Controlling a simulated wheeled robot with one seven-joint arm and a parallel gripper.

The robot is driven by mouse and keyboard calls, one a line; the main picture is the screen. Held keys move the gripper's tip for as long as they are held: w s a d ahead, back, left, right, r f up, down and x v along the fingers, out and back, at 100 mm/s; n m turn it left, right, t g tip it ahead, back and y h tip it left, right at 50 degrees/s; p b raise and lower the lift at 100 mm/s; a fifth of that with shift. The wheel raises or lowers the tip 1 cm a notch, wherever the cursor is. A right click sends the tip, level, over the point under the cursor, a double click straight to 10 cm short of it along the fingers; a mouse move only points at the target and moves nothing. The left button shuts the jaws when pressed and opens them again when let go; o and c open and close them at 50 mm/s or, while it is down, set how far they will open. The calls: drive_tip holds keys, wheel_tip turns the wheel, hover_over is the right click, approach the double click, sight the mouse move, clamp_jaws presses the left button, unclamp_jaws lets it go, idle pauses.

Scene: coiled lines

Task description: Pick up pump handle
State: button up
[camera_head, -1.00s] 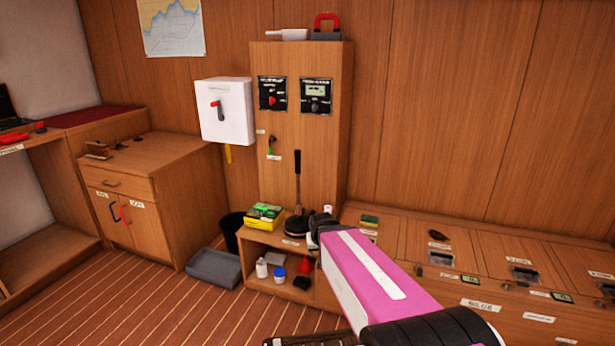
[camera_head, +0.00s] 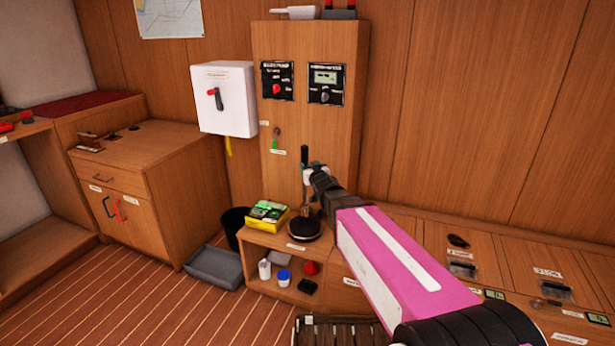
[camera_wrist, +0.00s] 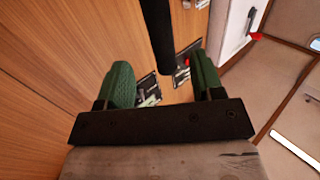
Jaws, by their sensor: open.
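The pump handle (camera_head: 304,156), a dark upright rod, rises from a round black base (camera_head: 304,231) on the low shelf unit. My arm hides part of the rod's middle. My gripper (camera_head: 313,174) is at the upper part of the rod. In the wrist view, the two green finger pads of my gripper (camera_wrist: 162,75) are spread apart. The black pump handle (camera_wrist: 157,35) shows in the gap between them, with space on both sides. The pads do not touch it.
A yellow-green box (camera_head: 267,215) stands left of the base. A wooden cabinet (camera_head: 345,125) with instrument panels rises close behind. A white switch box (camera_head: 226,98) hangs at left. A grey bin (camera_head: 214,268) is on the floor. Labelled lockers (camera_head: 480,250) run right.

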sight(303, 157)
drive_tip(key=x, duration=0.9)
drive_tip(key=shift+w+a, duration=0.1)
drive_tip(key=shift+a, duration=0.05)
drive_tip(key=c, duration=1.1)
